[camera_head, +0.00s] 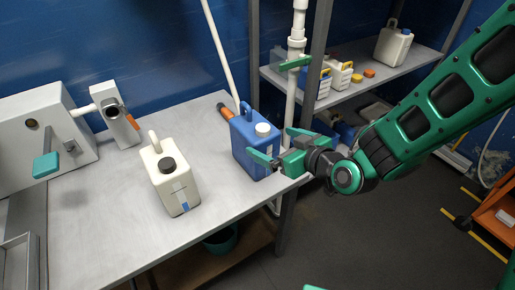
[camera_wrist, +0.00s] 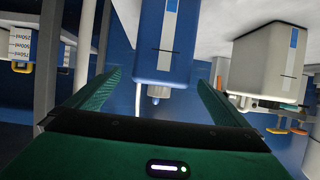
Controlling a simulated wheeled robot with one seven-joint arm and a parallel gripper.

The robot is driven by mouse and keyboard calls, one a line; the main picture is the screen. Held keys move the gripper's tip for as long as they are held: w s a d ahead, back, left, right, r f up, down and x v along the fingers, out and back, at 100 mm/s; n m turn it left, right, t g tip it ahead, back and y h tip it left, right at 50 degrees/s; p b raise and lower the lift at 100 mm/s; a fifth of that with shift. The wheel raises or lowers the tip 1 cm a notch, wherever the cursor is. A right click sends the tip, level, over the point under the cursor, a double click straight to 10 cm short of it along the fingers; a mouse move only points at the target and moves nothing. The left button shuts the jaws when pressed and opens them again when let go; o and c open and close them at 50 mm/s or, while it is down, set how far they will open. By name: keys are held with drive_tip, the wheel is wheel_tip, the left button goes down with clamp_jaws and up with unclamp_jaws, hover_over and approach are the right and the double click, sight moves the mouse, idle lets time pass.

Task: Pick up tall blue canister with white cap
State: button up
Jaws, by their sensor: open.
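The tall blue canister (camera_head: 243,137) with a white cap (camera_head: 263,129) stands upright near the table's right front corner. My gripper (camera_head: 276,146) is open and empty just right of it, and one finger overlaps its front face in the head view. In the wrist view, which looks upside down, the blue canister (camera_wrist: 152,55) hangs between and beyond the two spread fingers (camera_wrist: 160,82). Its pale cap (camera_wrist: 159,92) points down there. I cannot tell whether a finger touches it.
A white canister with a black cap (camera_head: 182,195) stands left on the grey table (camera_head: 95,210); it also shows in the wrist view (camera_wrist: 262,65). An orange-handled item (camera_head: 226,113) lies behind the blue canister. A white pipe (camera_head: 290,95) rises beside it. A shelf (camera_head: 345,83) holds several containers.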

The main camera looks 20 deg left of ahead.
sight(254, 133)
drive_tip(key=x, duration=0.4)
drive_tip(key=shift+w+a+f, duration=0.15)
drive_tip(key=shift+w+a, duration=0.05)
drive_tip(key=shift+x, duration=2.85)
drive_tip(key=c, duration=2.1)
drive_tip(key=shift+a, duration=0.1)
drive_tip(key=shift+c, duration=0.4)
drive_tip(key=shift+r, duration=0.25)
